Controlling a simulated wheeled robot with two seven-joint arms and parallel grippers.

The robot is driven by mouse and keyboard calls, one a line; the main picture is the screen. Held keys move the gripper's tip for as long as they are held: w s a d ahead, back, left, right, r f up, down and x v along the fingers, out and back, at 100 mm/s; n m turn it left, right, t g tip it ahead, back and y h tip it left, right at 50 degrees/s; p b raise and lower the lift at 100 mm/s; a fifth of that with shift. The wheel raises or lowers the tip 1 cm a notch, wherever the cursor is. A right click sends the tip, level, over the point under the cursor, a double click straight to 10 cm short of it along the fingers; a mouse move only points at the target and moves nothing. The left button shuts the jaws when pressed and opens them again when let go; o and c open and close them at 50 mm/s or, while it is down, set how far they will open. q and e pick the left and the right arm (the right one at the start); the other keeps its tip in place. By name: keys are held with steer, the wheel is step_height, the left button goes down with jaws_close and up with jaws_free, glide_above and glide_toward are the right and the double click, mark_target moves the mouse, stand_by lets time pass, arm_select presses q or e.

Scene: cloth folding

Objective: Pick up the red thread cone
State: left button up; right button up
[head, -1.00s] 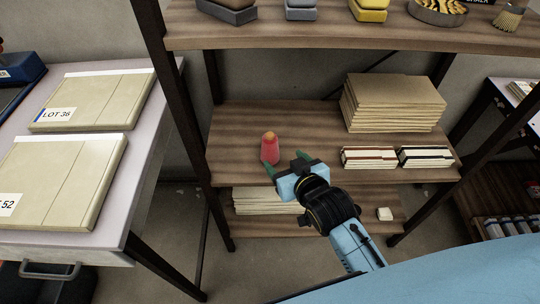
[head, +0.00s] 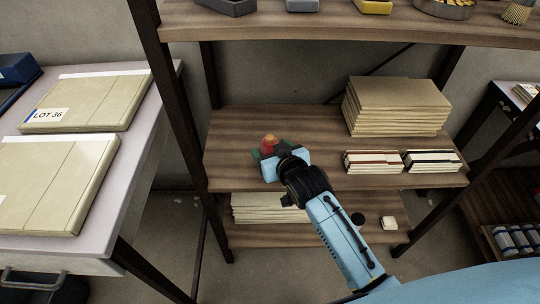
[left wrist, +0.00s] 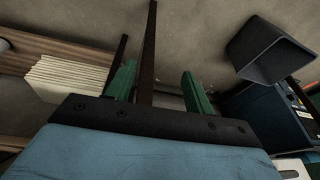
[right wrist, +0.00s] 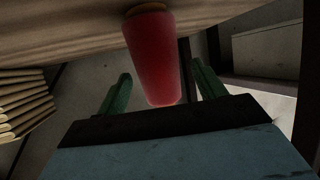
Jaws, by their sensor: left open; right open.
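The red thread cone (head: 268,142) stands on the middle shelf (head: 232,150) near its left end; its lower part is hidden behind my right gripper. In the right wrist view the red cone (right wrist: 152,58) lies between the two green fingers of my open right gripper (right wrist: 157,92), with a gap on each side. In the head view my right gripper (head: 264,154) is at the cone. My left gripper (left wrist: 156,86) shows only in the left wrist view, open and empty, away from the cone.
A tall stack of brown folders (head: 396,106) stands at the back right of the middle shelf, with smaller stacks (head: 372,162) in front. A table (head: 125,190) with flat folded packs is on the left.

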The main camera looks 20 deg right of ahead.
steer(key=b+x, duration=0.1)
steer(key=x, duration=0.2)
steer(key=shift+f, duration=0.15)
arm_select(q)
steer(key=v, duration=0.2)
steer(key=d+v, duration=0.1)
steer(key=v, duration=0.1)
steer(key=shift+r, duration=0.45)
steer(key=shift+w, duration=0.1)
arm_select(e)
steer(key=c, duration=1.1)
